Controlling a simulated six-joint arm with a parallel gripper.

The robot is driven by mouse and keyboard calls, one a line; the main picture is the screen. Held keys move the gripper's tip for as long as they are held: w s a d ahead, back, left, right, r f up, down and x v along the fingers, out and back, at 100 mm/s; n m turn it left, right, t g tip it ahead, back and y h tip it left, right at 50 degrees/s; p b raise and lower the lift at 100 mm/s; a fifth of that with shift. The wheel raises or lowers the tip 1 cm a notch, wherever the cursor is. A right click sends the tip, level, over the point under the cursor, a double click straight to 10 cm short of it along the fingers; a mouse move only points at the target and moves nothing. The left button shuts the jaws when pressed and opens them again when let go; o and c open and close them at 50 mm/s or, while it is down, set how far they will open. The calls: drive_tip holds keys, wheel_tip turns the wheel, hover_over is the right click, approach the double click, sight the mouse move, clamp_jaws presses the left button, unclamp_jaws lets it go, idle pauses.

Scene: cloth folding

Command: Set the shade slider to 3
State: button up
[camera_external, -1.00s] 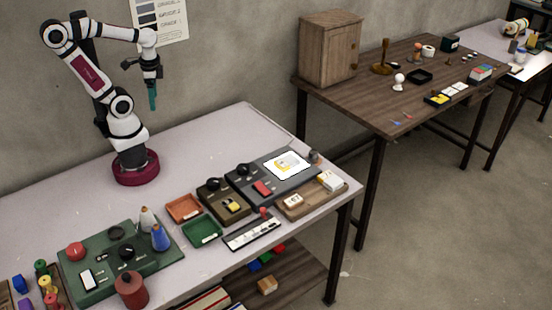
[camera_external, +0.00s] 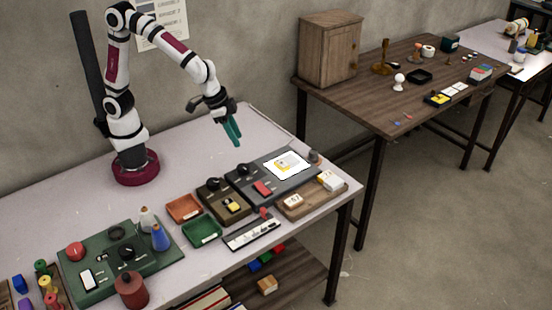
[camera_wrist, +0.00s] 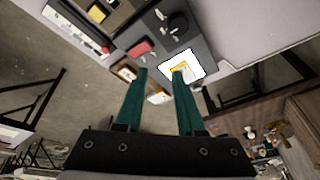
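The likely shade slider is a white strip with dark marks (camera_external: 252,233) near the front edge of the table. A red knob (camera_external: 263,213) stands at its back edge, right of its middle. The strip (camera_wrist: 72,27) also shows at the upper left of the wrist view, with its red knob (camera_wrist: 105,50) near its lower right end. Its scale marks are too small to read. My gripper (camera_external: 236,139) is in the air behind and above the dark control panel, apart from the strip. Its teal fingers (camera_wrist: 160,73) are spread and empty in the wrist view.
A wooden tray (camera_external: 310,200) lies to the right. The table's back middle is clear.

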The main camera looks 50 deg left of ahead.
drive_tip(key=h, duration=0.2)
approach(262, 209)
drive_tip(key=shift+m, duration=0.4)
drive_tip(key=x, duration=0.8)
drive_tip(key=shift+d+f, duration=0.1)
clamp_jaws()
idle(0.4)
